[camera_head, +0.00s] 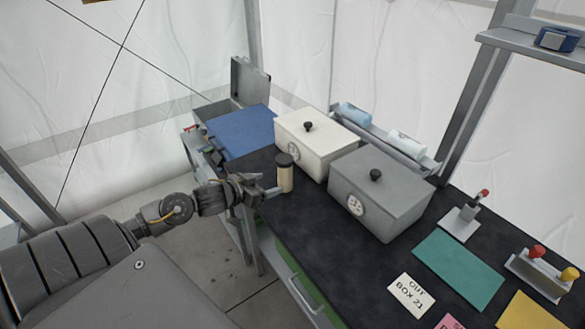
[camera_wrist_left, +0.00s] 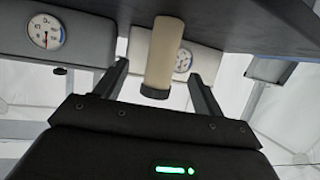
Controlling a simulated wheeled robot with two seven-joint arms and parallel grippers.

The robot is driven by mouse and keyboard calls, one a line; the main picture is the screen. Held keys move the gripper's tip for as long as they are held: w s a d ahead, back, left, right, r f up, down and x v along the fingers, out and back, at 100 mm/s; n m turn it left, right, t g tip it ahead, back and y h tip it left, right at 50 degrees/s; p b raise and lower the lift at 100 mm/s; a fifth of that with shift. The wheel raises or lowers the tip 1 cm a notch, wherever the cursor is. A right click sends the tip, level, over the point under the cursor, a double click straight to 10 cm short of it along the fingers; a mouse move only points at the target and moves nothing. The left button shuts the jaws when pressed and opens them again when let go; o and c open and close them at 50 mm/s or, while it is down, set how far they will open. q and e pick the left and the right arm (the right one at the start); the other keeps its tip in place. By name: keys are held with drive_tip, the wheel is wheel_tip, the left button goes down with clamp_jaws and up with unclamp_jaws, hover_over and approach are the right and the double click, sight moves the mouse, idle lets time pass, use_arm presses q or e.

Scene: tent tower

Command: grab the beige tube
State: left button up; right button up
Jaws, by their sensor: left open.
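The beige tube (camera_head: 285,177) with a dark cap stands upright on the dark table (camera_head: 300,235), in front of the white box, in the head view. My left gripper (camera_head: 266,187) is just left of the tube with its fingers pointing at it. In the left wrist view, where the table appears upside down, the tube (camera_wrist_left: 163,55) shows between the two spread fingers of my left gripper (camera_wrist_left: 165,82). The fingers look apart from the tube, and the gripper is open. My right gripper is in neither view.
A white box (camera_head: 318,150) and a grey box (camera_head: 370,205), both with knobs and dials, stand behind and right of the tube. A blue panel (camera_head: 240,132) lies at the far left. A green mat (camera_head: 458,265) and a card (camera_head: 411,296) lie at the right.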

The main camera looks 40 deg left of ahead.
sight(280, 177)
use_arm(q)
drive_tip(key=shift+w+f, duration=0.1)
drive_tip(key=shift+w, duration=0.1)
drive_tip(key=shift+w+a+f, duration=0.1)
drive_tip(key=shift+w, duration=0.4)
drive_tip(key=x, duration=0.2)
drive_tip(key=shift+w+a+f+p, duration=0.1)
drive_tip(key=shift+w+f+p, duration=0.15)
drive_tip(key=shift+w+p, duration=0.1)
drive_tip(key=shift+w+f, duration=0.15)
drive_tip(key=shift+w, duration=0.4)
drive_tip(key=x, duration=0.1)
drive_tip(key=p+x, duration=0.1)
drive_tip(key=x, duration=0.1)
drive_tip(key=shift+w+p, duration=0.3)
drive_tip(key=shift+w, duration=0.15)
drive_tip(key=shift+w+f, duration=0.1)
drive_tip(key=shift+w, duration=0.2)
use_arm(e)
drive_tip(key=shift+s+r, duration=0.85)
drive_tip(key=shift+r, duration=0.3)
